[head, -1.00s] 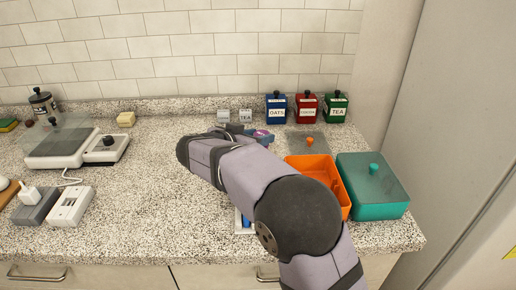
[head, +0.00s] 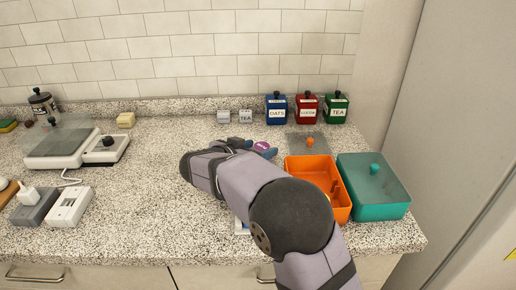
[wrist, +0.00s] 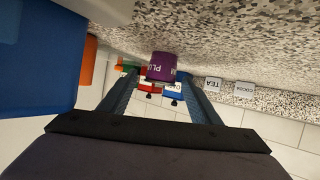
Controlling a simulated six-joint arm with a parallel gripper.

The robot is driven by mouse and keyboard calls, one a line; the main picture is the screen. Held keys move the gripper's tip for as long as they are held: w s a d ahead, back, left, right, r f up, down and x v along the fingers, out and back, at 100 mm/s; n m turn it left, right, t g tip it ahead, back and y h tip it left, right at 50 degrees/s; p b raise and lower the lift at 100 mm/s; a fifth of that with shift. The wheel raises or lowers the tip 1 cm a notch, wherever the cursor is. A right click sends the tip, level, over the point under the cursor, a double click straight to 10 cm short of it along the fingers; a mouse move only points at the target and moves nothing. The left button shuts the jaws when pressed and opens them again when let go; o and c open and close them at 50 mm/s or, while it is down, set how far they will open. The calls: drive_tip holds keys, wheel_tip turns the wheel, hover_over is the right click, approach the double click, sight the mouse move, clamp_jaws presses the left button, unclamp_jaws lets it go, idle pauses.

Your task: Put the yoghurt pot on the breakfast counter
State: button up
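The yoghurt pot is a small purple pot (head: 262,146) at the back of the speckled counter (head: 130,205), in front of the blue canister. In the wrist view the pot (wrist: 162,67) shows part of a label and appears to stand on the counter. My gripper (head: 254,148) is low at the counter beside the pot. The wrist view shows its two fingers (wrist: 160,82) spread, with a gap on each side of the pot. The arm hides part of the counter.
An orange bin (head: 341,207) and a teal lidded box (head: 375,205) stand right of the arm. Blue (head: 277,110), red (head: 307,108) and green (head: 336,108) canisters and two small grey blocks (head: 234,117) line the back. A scale (head: 65,148) stands left; the counter between is clear.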

drive_tip(key=shift+r, duration=0.2)
drive_tip(key=shift+s+a+r, duration=0.15)
drive_tip(key=shift+a, duration=0.05)
drive_tip(key=v, duration=1.1)
drive_tip(key=shift+s+r, duration=0.1)
drive_tip(key=shift+s, duration=0.15)
drive_tip(key=shift+w+r, duration=0.1)
